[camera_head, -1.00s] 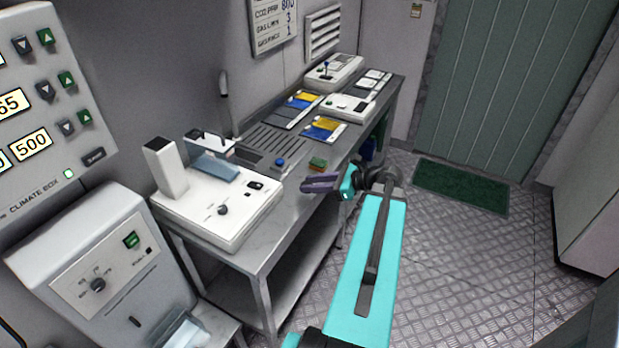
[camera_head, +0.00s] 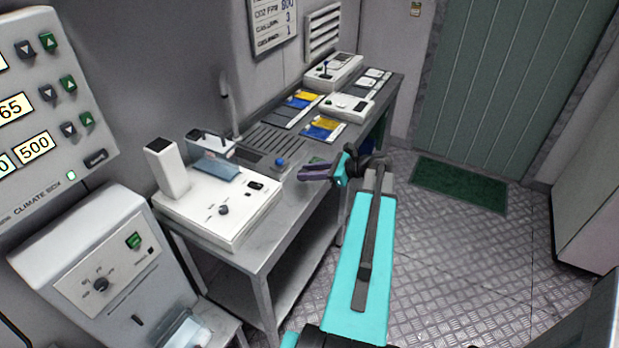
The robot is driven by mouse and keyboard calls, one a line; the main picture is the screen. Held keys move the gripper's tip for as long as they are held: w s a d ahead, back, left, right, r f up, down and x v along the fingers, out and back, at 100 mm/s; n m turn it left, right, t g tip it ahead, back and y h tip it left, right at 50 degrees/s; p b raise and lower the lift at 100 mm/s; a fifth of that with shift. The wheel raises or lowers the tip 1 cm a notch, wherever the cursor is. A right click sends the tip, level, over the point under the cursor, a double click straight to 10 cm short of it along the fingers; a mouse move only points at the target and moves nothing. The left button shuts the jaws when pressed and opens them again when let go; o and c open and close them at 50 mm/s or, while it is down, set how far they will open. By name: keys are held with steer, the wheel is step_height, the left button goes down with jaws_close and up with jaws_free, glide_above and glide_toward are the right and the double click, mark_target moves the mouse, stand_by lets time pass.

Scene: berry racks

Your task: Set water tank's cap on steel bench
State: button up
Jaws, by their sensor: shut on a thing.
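My gripper (camera_head: 304,174), with purple fingers, is over the right edge of the steel bench (camera_head: 266,243), around its middle. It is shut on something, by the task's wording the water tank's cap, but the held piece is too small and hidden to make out. A blue round piece (camera_head: 280,161) is on the bench by the slotted drain, just left of my fingertips and apart from them. I cannot make out the water tank.
A white device (camera_head: 222,211) fills the bench's near end. Blue and yellow cards (camera_head: 325,127) and white instruments (camera_head: 347,106) occupy the far part. A small green piece (camera_head: 316,160) lies behind my fingers. Bare steel shows between the white device and my gripper.

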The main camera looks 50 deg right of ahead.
mark_target(308, 186)
steer(key=shift+w+d+f, duration=0.15)
steer(key=shift+w+d, duration=0.15)
steer(key=shift+w, duration=0.1)
steer(key=shift+f+p, duration=0.7)
steer(key=shift+f, duration=0.95)
steer(key=shift+f, duration=0.1)
steer(key=o, duration=1)
steer(key=shift+b+v, duration=1.5)
steer(key=shift+v, duration=4.6)
